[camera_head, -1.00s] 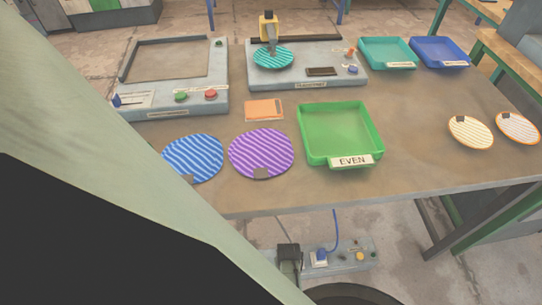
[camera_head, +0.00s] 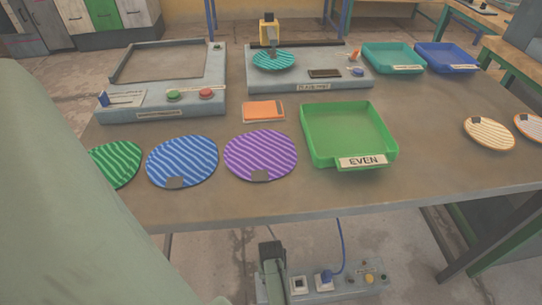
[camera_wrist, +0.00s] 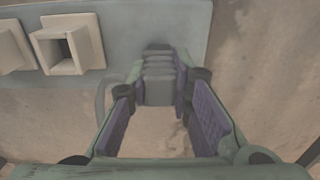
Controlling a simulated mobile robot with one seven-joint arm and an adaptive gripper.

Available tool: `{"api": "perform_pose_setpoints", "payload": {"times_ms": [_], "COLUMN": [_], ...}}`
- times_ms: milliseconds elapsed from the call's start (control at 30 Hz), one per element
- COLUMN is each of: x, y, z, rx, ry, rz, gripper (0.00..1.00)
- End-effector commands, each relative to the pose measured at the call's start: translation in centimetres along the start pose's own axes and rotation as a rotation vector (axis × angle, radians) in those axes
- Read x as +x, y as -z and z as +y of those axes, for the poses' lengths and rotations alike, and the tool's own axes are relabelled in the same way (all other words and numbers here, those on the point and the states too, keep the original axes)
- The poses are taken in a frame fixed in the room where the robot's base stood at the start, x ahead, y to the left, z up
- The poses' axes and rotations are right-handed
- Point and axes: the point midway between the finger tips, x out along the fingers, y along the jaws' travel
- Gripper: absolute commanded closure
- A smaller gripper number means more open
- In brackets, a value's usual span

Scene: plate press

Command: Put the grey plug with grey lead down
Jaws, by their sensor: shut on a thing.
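The grey plug (camera_wrist: 158,82) is ribbed and sits between the fingertips of my gripper (camera_wrist: 160,95) in the wrist view; the gripper is shut on it. A thin grey lead (camera_wrist: 102,95) curves at the left of the fingers. In the head view my gripper (camera_head: 275,284) is low in front of the table, at the left end of the grey socket strip (camera_head: 348,289); the plug is hidden there. An empty cream socket (camera_wrist: 68,46) shows left of the plug in the wrist view. I cannot tell whether the plug touches the strip.
A blue plug (camera_head: 325,280) with a blue lead sits in the strip beside an empty socket. The table (camera_head: 300,198) edge overhangs behind my gripper. Striped plates, a green tray (camera_head: 347,128) and two machines stand on the table. Concrete floor is bare around the strip.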

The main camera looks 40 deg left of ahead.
Motion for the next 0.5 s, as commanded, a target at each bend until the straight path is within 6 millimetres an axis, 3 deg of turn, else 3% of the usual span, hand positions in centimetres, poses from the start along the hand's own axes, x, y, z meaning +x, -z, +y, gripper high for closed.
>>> {"api": "perform_pose_setpoints", "payload": {"times_ms": [133, 167, 500], "x": [0.00, 0.02, -0.01], "y": [-0.12, -0.15, -0.12], "z": [-0.01, -0.01, 0.00], "rx": [0.000, 0.000, 0.000], "ry": [0.000, 0.000, 0.000], "rz": [-0.002, -0.003, -0.002], "gripper": [1.00, 0.79, 0.56]}}
